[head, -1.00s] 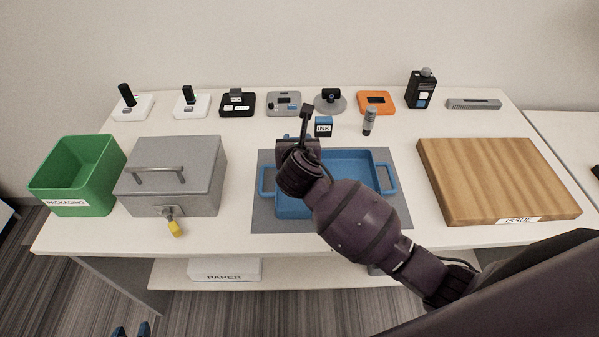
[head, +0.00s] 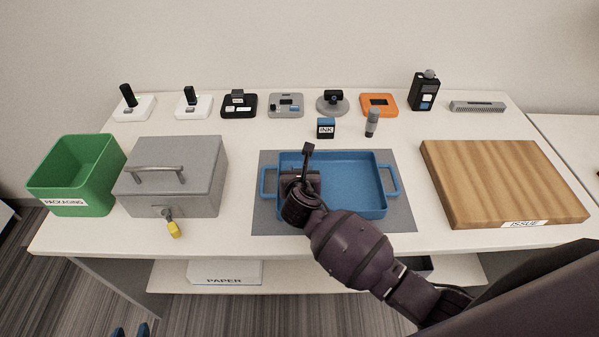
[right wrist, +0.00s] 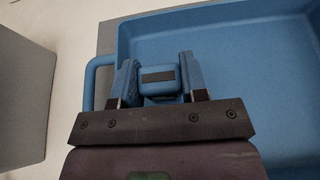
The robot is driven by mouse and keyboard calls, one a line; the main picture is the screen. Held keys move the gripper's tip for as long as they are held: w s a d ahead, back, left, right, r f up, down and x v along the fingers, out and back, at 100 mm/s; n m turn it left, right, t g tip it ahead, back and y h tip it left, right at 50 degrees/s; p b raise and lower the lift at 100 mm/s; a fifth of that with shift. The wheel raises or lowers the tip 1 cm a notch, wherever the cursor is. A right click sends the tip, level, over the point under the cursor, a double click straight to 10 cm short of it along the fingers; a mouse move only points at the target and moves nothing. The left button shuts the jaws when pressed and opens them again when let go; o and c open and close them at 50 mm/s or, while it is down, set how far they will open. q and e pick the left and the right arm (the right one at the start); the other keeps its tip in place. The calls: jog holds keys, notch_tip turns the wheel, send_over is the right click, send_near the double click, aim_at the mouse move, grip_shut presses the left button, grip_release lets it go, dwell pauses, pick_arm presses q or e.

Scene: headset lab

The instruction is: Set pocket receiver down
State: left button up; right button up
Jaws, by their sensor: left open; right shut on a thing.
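My right gripper (head: 299,182) is over the left part of the blue tray (head: 391,200). In the right wrist view it is shut on a small blue piece with a dark band, taken to be the pocket receiver (right wrist: 162,82). The piece sits between the two blue fingers, close to the tray's left handle and wall. In the head view my own wrist hides it, and I cannot tell whether it touches the tray floor.
The tray lies on a grey mat (head: 404,222). A grey lidded box (head: 205,180) and a green packaging bin (head: 90,185) stand left. A wooden issue board (head: 500,180) lies right. An ink box (head: 326,128) and a small grey bottle (head: 372,122) stand behind the tray.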

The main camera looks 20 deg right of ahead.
jog(key=o, duration=0.9)
jog(key=shift+f, duration=0.1)
jog(key=p+v, duration=0.1)
jog(key=v, duration=1.1)
